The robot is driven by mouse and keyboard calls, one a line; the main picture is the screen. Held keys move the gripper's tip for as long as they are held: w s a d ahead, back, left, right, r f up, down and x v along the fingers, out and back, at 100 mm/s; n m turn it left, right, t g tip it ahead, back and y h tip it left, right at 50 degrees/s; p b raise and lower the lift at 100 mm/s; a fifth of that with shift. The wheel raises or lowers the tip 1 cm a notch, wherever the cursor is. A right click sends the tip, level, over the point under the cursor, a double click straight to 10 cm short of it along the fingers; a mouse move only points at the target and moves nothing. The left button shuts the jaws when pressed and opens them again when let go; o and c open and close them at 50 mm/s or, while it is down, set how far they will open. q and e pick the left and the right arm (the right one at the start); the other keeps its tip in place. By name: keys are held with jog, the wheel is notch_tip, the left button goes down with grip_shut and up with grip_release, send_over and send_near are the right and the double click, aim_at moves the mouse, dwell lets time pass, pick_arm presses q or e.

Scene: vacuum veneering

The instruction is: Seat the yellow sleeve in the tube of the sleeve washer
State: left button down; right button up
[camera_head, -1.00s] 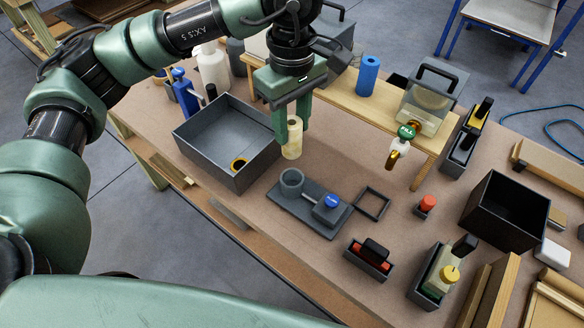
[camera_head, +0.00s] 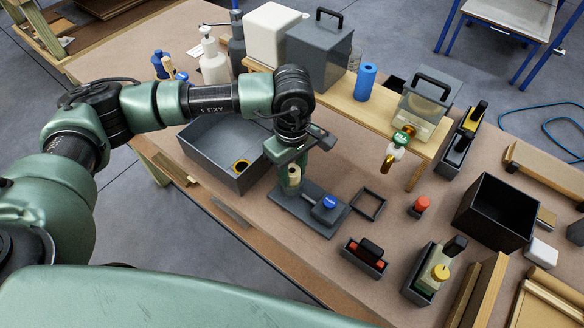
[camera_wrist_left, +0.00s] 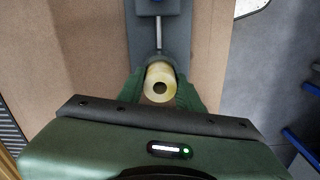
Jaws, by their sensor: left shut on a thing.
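The pale yellow sleeve (camera_head: 294,173) is held upright between the fingers of my left gripper (camera_head: 290,184). In the wrist view the sleeve (camera_wrist_left: 160,84) shows end-on, with a dark bore, between the two green fingers. The sleeve washer (camera_head: 318,219) is a grey base plate with a blue-capped block (camera_head: 329,202) at its right end. The gripper and sleeve are over its left end, where the tube stands. The tube is mostly hidden by the fingers, so I cannot tell whether the sleeve is above it or partly inside. My right gripper is not in view.
A grey open bin (camera_head: 216,150) with a black-and-yellow ring stands left of the washer. A flat dark frame (camera_head: 369,204) lies right of it. A wooden shelf (camera_head: 425,147) runs behind. A red-and-black item in a tray (camera_head: 366,257) sits in front.

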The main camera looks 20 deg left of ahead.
pick_arm(q)
jog(key=shift+f, duration=0.1)
jog(key=c, duration=0.9)
grip_release()
jog(key=shift+c, duration=0.2)
jog(key=shift+r, duration=0.3)
notch_tip(320, 180, up, 12)
jog(key=b, duration=0.4)
jog(key=shift+f, duration=0.15)
jog(key=shift+f, duration=0.1)
